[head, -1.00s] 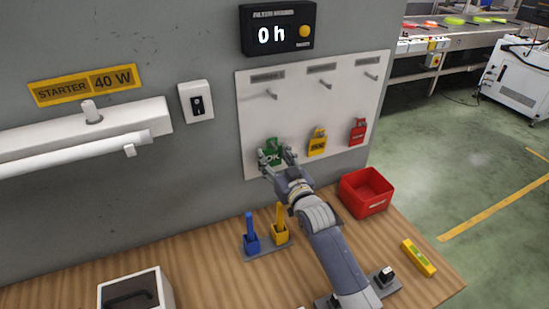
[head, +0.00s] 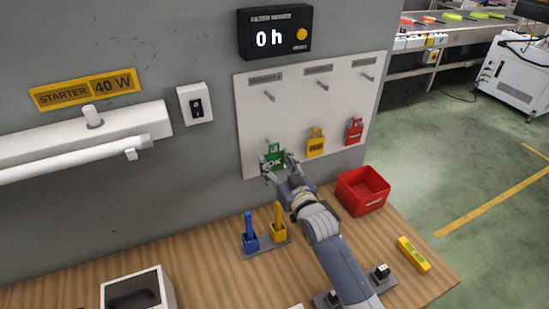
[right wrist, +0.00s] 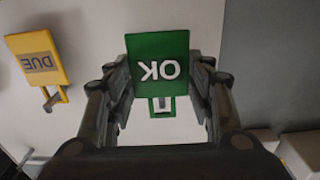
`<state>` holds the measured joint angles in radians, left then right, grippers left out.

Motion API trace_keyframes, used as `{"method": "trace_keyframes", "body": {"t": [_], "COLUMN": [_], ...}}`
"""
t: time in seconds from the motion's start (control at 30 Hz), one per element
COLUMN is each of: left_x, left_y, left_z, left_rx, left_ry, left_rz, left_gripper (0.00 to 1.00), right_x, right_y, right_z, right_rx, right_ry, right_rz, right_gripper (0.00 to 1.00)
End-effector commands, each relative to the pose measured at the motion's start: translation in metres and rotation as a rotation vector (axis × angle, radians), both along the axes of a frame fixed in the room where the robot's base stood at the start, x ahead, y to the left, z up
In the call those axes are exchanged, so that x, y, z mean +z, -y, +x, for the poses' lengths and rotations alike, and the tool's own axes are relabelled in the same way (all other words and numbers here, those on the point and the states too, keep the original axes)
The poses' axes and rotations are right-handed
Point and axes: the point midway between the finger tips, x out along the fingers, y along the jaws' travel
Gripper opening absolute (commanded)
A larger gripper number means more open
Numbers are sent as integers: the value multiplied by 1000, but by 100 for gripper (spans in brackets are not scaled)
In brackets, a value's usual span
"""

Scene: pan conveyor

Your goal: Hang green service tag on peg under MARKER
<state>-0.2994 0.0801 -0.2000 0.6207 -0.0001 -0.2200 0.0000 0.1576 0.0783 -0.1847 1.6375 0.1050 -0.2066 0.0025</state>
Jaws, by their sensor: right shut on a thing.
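The green service tag (head: 275,157) marked OK is at the lower left of the white peg board (head: 290,125). My right gripper (head: 278,170) is shut on the green tag; in the right wrist view the tag (right wrist: 160,65) sits between the two fingers, its loop toward the bottom of the picture. I cannot tell whether the loop is still around its lower peg. Three upper pegs are empty: left (head: 269,96), middle (head: 323,86) and right (head: 367,76). The labels above them are too small to read. My left gripper is out of view.
A yellow tag (head: 316,145) and a red tag (head: 355,131) hang to the right of the green one. A red bin (head: 363,190) and a holder with blue (head: 249,235) and yellow (head: 279,226) handled tools stand on the bench below. The board's middle is clear.

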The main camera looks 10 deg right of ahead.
Motion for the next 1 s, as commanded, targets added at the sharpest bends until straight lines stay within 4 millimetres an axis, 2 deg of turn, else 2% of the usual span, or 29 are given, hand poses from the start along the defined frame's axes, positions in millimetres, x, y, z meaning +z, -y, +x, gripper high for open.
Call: {"method": "trace_keyframes", "body": {"t": [0.7,1.0], "left_x": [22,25], "left_y": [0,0], "left_z": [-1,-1], "left_rx": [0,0], "left_ry": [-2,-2], "left_rz": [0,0], "left_gripper": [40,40], "right_x": [1,0], "right_y": [7,8], "right_z": [-36,-42], "right_rx": [0,0], "right_ry": [-2,0], "right_rz": [-1,0], "right_gripper": [26,26]}}
